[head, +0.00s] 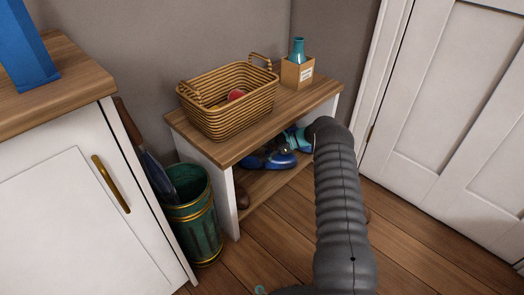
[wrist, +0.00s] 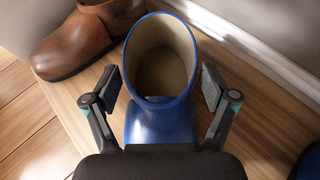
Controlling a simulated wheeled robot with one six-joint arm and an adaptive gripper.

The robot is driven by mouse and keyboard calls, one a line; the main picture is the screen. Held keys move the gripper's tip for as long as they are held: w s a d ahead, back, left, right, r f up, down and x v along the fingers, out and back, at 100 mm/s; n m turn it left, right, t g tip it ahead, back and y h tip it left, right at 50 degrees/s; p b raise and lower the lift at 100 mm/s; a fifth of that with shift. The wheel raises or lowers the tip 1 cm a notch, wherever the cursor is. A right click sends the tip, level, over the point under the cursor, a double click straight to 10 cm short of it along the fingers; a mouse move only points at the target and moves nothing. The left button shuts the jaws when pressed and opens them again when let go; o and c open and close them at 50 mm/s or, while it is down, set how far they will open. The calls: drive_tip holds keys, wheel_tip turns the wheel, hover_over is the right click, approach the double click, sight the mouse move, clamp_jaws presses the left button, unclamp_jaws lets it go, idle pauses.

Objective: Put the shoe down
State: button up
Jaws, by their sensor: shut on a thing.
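A blue shoe with a tall, open tan-lined top (wrist: 160,130) is between the two fingers of my gripper (wrist: 161,85) in the wrist view. My gripper is shut on this shoe, one finger pad on each side of its upper. The shoe is upright just over or on the wooden lower shelf (wrist: 75,100); I cannot tell if its sole touches. In the head view blue footwear (head: 265,160) shows under the bench top, and my arm hides part of that space.
A brown shoe (wrist: 80,45) stands on the shelf left of the blue shoe. Another blue thing (wrist: 311,165) is at the lower right. The bench top (head: 200,140) above carries a wicker basket (head: 225,105) and a small box (head: 297,73). A green bin (head: 190,215) stands left.

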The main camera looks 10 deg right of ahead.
drive_tip(key=shift+f, duration=0.15)
drive_tip(key=o, duration=1.6)
drive_tip(key=shift+r, duration=0.45)
drive_tip(key=p+v, duration=0.1)
drive_tip(key=v, duration=1.1)
drive_tip(key=shift+r, duration=0.15)
